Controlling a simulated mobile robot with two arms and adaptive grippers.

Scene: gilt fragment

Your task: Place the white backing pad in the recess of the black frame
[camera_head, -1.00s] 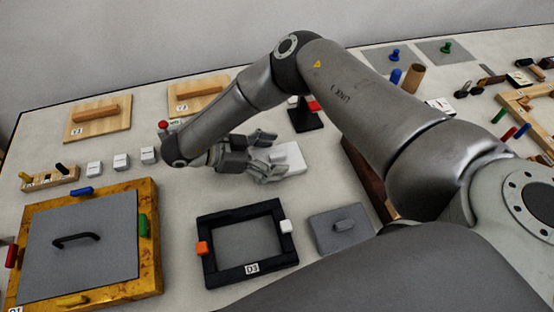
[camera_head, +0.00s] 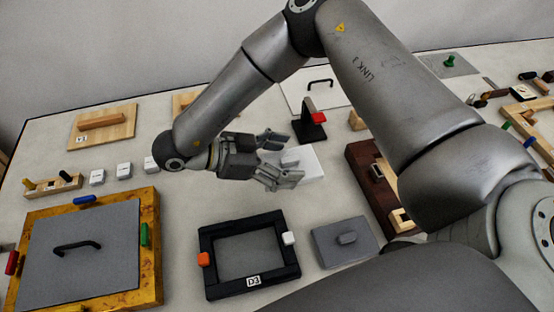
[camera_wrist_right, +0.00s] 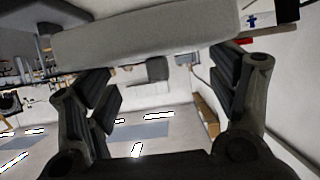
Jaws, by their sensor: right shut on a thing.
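The white backing pad (camera_head: 306,164) is a pale flat block at the fingertips of my right gripper (camera_head: 283,160) in the head view. My right gripper is shut on it, and the fingers partly cover it. In the right wrist view the pad (camera_wrist_right: 150,35) spans the top between the two fingers. The black frame (camera_head: 208,272), labelled D3, lies on the table below and nearer than the gripper. Its recess (camera_head: 248,256) shows a bare grey floor. An orange block sits on its left side and a white one on its right. My left gripper is not in view.
A gilt frame (camera_head: 150,260) with a grey panel lies at left. A grey plate with a knob (camera_head: 335,250) is right of the black frame. A black stand with a red part (camera_head: 312,130) is behind the pad. A dark brown box (camera_head: 362,155) stands to the right.

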